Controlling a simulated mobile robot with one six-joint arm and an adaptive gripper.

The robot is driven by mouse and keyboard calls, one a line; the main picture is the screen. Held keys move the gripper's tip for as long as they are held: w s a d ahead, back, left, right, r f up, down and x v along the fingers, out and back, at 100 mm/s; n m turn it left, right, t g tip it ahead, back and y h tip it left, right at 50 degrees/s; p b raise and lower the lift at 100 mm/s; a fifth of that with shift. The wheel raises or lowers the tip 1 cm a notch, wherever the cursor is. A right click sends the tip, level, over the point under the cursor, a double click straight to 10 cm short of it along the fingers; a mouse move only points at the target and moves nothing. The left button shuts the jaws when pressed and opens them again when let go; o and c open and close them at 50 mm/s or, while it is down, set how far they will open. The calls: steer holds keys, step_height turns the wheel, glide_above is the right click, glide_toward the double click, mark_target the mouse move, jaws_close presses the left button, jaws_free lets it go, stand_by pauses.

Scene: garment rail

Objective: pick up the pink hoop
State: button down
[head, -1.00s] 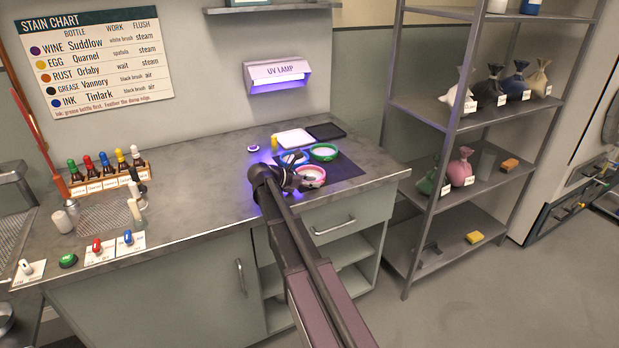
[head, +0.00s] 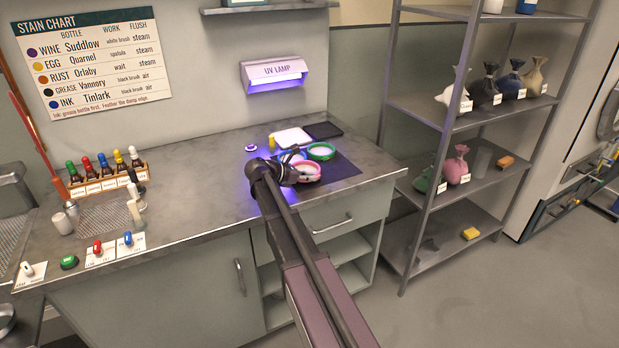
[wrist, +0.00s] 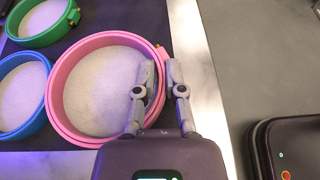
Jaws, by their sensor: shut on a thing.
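The pink hoop (wrist: 66,128) is a round ring with pale cloth inside, and it fills the middle left of the wrist view. In the head view the pink hoop (head: 312,177) shows on the dark mat, partly hidden by my arm. My gripper (wrist: 160,68) is shut on the hoop's right rim, one finger inside over the cloth and one outside. In the head view my gripper (head: 288,172) is at the hoop's left side. I cannot tell whether the hoop is lifted off the mat.
A green hoop (head: 321,152) and a blue hoop (wrist: 24,100) lie close to the pink one. A dark mat (head: 343,171) lies under them. A white tray (head: 291,137) and a black tray (head: 325,130) are behind. A UV lamp (head: 273,74) hangs on the wall above.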

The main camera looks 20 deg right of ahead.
steer(key=shift+r+p, duration=0.4)
steer(key=shift+r, duration=0.35)
steer(key=s+a+r+p, duration=0.1)
steer(key=s+a, duration=0.8)
steer(key=s, duration=0.4)
steer(key=shift+a+r+p, duration=0.15)
steer(key=shift+r+p, duration=0.1)
steer(key=shift+p, duration=0.05)
steer(key=shift+s, duration=0.1)
